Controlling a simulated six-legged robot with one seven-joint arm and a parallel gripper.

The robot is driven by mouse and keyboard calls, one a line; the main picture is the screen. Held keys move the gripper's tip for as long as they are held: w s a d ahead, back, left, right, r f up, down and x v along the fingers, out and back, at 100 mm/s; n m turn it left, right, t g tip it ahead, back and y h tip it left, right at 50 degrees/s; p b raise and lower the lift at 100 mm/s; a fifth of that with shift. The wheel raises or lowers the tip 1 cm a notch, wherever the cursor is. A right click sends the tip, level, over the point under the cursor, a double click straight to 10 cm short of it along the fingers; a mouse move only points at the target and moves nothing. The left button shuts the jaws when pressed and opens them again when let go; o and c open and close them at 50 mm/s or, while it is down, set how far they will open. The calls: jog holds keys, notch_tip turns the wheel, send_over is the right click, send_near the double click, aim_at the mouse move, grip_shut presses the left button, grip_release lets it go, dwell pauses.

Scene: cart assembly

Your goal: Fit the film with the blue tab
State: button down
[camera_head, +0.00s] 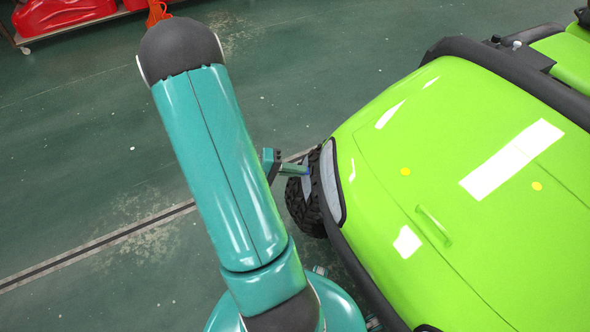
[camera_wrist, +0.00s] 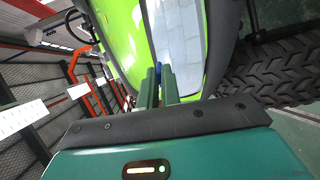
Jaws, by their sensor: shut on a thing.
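My gripper (camera_head: 303,171) is shut on the blue tab of the film (camera_head: 307,186), beside the left edge of the headlight (camera_head: 332,185) of the green cart (camera_head: 440,200). In the wrist view the fingertips (camera_wrist: 160,72) meet at the blue tab, which shows as a small blue spot. A pale bluish panel (camera_wrist: 180,40) lies just beyond the fingers there. I cannot tell how much of it is film and how much headlight, or whether the film touches the lamp.
A black tyre (camera_head: 302,208) is just below and behind my gripper, close to it. A dark bumper edge (camera_head: 355,270) runs along the cart's front. Red parts on a low rack (camera_head: 60,14) stand far back left. The green floor (camera_head: 80,130) at left is clear.

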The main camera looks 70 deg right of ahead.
jog(key=shift+a, duration=0.1)
jog(key=shift+x, duration=2.25)
jog(key=shift+s+f, duration=0.1)
jog(key=shift+s, duration=0.1)
jog(key=shift+s+d+f, duration=0.1)
jog(key=shift+s+d, duration=0.15)
jog(key=shift+s, duration=0.1)
jog(key=c, duration=1.5)
grip_release()
